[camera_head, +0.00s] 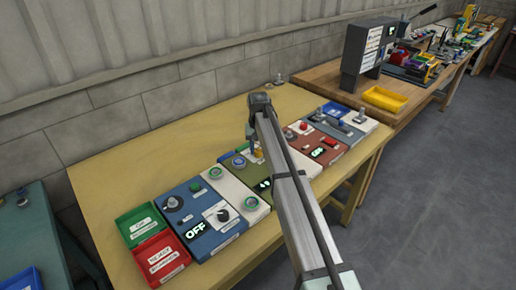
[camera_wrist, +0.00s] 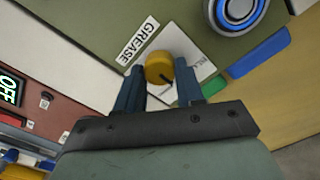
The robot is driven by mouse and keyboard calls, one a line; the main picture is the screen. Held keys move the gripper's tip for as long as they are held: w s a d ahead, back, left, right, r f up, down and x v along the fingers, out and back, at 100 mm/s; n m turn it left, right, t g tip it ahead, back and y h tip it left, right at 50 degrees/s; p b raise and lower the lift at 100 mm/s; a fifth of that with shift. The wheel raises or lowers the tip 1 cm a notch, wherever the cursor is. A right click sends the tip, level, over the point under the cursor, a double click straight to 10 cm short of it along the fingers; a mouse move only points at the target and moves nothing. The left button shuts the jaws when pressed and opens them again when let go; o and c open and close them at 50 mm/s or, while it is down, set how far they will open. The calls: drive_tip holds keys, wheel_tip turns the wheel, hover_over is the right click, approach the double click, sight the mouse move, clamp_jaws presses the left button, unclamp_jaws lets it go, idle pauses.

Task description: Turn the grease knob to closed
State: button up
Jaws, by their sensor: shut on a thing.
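The grease knob is a yellow round knob (camera_wrist: 159,68) on a white plate on a green panel, beside the GREASE label (camera_wrist: 138,40) in the wrist view. A dark pointer mark shows on its lower right side. Small lettering on the plate (camera_wrist: 198,64) is partly hidden and too small to read surely. My gripper (camera_wrist: 159,82) has its two blue fingers on either side of the knob and is shut on it. In the head view my gripper (camera_head: 257,150) is over the middle of the panel row, and my arm hides part of the panels.
A blue-ringed button (camera_wrist: 238,12) is close to the knob. A panel with an OFF display (camera_wrist: 10,90) lies to the left in the wrist view. In the head view, a green bin (camera_head: 138,222) and a red bin (camera_head: 160,257) stand at the row's left end.

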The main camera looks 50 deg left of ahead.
sight(258, 150)
drive_tip(key=shift+w+a, duration=0.1)
drive_tip(key=shift+a, duration=0.05)
drive_tip(key=o, duration=1)
drive_tip(key=shift+o, duration=0.2)
drive_tip(key=shift+r, duration=0.1)
wheel_tip(258, 150, up, 14)
drive_tip(key=shift+f, duration=0.2)
